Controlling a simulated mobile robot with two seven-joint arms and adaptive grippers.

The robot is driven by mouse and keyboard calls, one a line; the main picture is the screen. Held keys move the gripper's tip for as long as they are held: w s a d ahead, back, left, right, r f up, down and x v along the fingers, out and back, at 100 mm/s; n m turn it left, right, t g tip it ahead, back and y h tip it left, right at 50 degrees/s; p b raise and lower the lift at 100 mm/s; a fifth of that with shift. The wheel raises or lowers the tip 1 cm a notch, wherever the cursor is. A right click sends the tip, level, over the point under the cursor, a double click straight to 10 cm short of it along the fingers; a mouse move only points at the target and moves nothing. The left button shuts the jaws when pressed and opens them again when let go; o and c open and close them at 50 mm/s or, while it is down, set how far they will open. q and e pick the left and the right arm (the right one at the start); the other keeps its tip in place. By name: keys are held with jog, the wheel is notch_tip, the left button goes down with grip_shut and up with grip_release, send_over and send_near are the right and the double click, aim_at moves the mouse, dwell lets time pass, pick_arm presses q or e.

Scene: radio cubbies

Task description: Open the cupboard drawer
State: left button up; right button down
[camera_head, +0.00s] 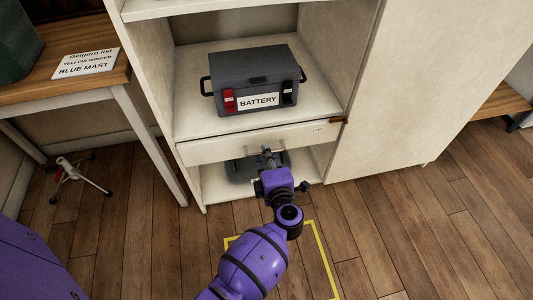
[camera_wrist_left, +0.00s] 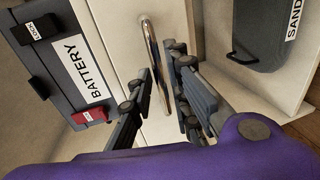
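The cream cupboard (camera_head: 215,25) stands in the middle of the head view. Its drawer (camera_head: 215,150) lies below the battery shelf and looks shut. The drawer front also shows in the left wrist view (camera_wrist_left: 115,30). A shiny metal bar handle (camera_wrist_left: 151,45) crosses that front. My left gripper (camera_head: 267,153) is at the drawer front and hides part of it. In the left wrist view the left gripper (camera_wrist_left: 160,68) has its fingers apart, with the handle between them. I cannot tell whether either finger touches it. My right gripper is in neither view.
A dark box labelled BATTERY (camera_head: 255,80) sits on the shelf above the drawer. A dark container labelled SAND (camera_wrist_left: 262,35) is in the compartment below. A wooden table (camera_head: 105,72) stands at left. Wooden floor lies open at right.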

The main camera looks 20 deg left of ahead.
pick_arm(q)
jog(key=shift+x, duration=0.8)
grip_shut()
jog(key=shift+s+d, duration=0.1)
